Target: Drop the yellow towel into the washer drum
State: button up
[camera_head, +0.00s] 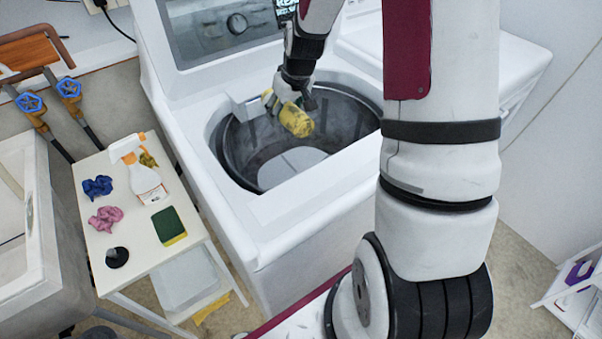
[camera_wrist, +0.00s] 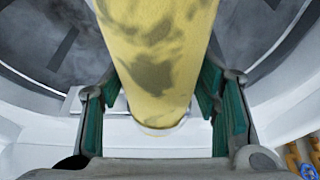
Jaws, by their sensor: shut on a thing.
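The yellow towel (camera_head: 297,120) is a rolled bundle with grey stains, held over the open washer drum (camera_head: 240,158). My gripper (camera_head: 281,100) is shut on the towel's near part, and the rest sticks out past the fingers over the opening. In the wrist view the towel (camera_wrist: 158,60) fills the upper middle, between the two green-padded fingers of my gripper (camera_wrist: 155,108). The towel appears above the drum's rim, clear of its bottom. The drum's grey wall also shows behind it in the wrist view (camera_wrist: 60,45).
The white washer (camera_head: 290,215) has its top open. A small white table (camera_head: 125,235) on the left bears a spray bottle (camera_head: 140,170), a blue cloth (camera_head: 97,187), a pink cloth (camera_head: 105,219) and a green sponge (camera_head: 169,226). A sink (camera_head: 40,210) stands at far left.

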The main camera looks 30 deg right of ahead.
jog(key=s+d+f+b, duration=0.1)
jog(key=d+f+b, duration=0.4)
jog(key=d+f, duration=0.2)
jog(key=shift+d+f+b, duration=0.4)
jog(key=shift+f, duration=0.3)
jog(key=shift+s, duration=0.1)
jog(key=o, duration=1.3)
jog(key=shift+o, duration=0.2)
jog(key=v, duration=1.2)
